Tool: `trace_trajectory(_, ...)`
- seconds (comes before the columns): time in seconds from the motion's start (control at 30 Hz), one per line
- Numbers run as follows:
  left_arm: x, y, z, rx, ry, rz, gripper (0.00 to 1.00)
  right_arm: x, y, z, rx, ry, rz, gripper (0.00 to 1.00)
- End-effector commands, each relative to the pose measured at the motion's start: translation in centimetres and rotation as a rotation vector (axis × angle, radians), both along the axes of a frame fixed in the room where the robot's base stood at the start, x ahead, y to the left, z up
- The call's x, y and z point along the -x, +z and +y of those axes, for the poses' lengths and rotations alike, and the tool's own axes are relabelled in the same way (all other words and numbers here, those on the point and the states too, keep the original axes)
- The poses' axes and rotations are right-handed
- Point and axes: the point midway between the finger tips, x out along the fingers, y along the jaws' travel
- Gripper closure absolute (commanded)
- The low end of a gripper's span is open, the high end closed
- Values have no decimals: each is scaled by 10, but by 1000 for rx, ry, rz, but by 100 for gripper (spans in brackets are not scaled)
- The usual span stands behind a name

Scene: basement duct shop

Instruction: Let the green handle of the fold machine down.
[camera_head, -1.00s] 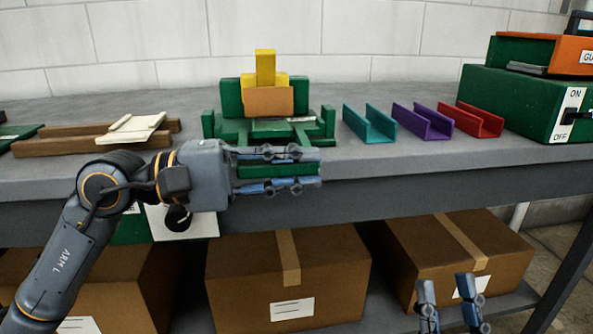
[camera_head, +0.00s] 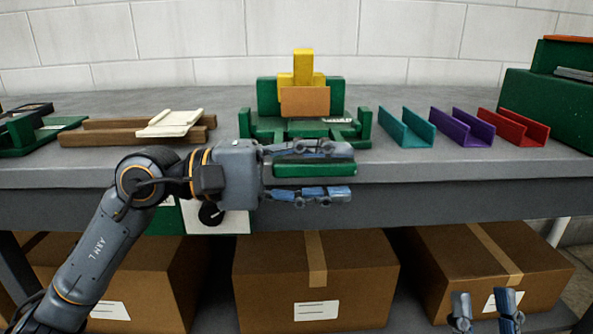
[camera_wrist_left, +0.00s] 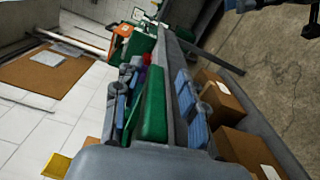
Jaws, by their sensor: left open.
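The fold machine (camera_head: 259,130) stands on the bench, green with a yellow upright block (camera_head: 302,68) and an orange-brown plate (camera_head: 305,101) at its front. Its green handle (camera_head: 314,170) is a thick bar lying level at the bench's front edge. My left gripper (camera_head: 325,172) is open, with one finger above and one below the handle; clear gaps show, mainly below it. The left wrist view also shows the handle (camera_wrist_left: 153,105) between the spread fingers. My right gripper (camera_head: 487,308) is low at the bottom right, fingers apart and empty.
Teal (camera_head: 405,127), purple (camera_head: 461,127) and red (camera_head: 522,127) channels lie right of the machine. Wooden strips with a cream piece (camera_head: 170,122) lie left. A green box (camera_head: 555,105) stands far right. Cardboard boxes (camera_head: 270,285) sit under the bench.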

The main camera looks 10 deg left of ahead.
Motion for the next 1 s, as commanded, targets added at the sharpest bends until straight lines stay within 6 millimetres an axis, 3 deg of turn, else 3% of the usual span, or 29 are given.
trace_trajectory(0.5,26,-2,93,-2,3,7,58,0,0,0,0,0,1,60)
trace_trajectory(0.7,31,-1,108,-3,2,4,58,0,0,0,0,0,1,60)
trace_trajectory(1.0,31,-1,109,-3,0,3,58,0,0,0,0,0,1,60)
